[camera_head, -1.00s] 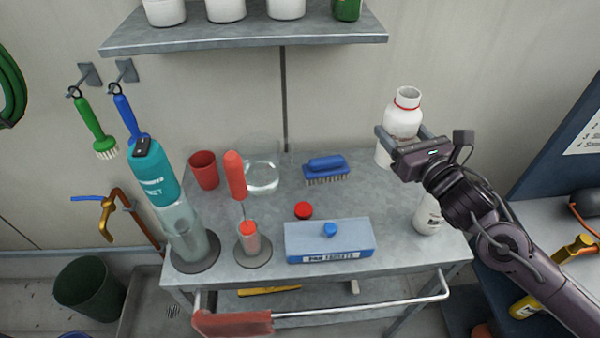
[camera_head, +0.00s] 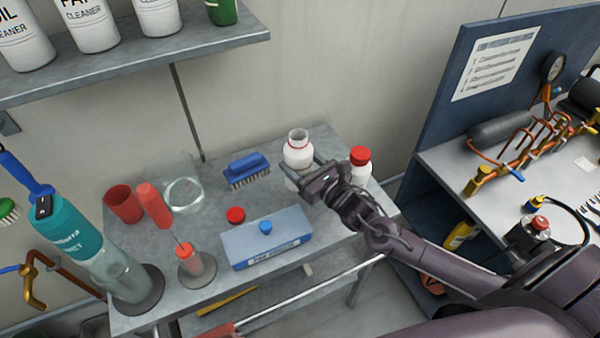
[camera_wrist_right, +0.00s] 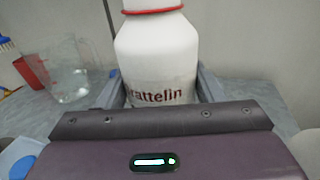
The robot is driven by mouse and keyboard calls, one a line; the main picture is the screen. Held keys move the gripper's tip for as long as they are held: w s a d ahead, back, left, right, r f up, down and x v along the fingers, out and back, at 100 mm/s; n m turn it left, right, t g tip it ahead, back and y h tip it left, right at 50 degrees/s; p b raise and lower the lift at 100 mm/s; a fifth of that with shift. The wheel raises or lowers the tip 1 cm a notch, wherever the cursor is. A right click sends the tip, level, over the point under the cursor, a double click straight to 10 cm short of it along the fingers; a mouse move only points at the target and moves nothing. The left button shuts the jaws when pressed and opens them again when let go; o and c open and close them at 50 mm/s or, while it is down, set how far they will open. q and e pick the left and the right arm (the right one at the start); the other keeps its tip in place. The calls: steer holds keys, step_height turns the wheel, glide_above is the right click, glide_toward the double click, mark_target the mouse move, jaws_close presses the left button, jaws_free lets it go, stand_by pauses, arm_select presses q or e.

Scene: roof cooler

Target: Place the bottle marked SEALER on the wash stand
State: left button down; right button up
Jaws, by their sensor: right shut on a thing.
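My right gripper (camera_head: 303,172) is shut on a white bottle (camera_head: 298,150) with an uncapped neck and a red ring. In the right wrist view the bottle (camera_wrist_right: 157,55) stands upright between the fingers (camera_wrist_right: 162,90); the visible lettering ends in "rattelin", and I see no SEALER marking. It is over the back right of the grey metal stand (camera_head: 215,222); its base is hidden, so I cannot tell whether it touches. Another white bottle with a red cap (camera_head: 360,165) stands just right of it, partly behind my gripper. My left gripper is out of view.
The stand holds a blue brush (camera_head: 247,170), glass beaker (camera_head: 184,194), red cup (camera_head: 123,204), red cap (camera_head: 235,214), blue box (camera_head: 267,240) and tall teal-topped cylinder (camera_head: 75,240). A shelf (camera_head: 140,55) hangs above. A blue-backed bench (camera_head: 440,160) is at right.

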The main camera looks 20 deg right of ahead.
step_height(320, 180, down, 5)
steer(key=shift+r, duration=0.1)
stand_by(0.3)
steer(key=shift+f, duration=0.25)
steer(key=o, duration=1.1)
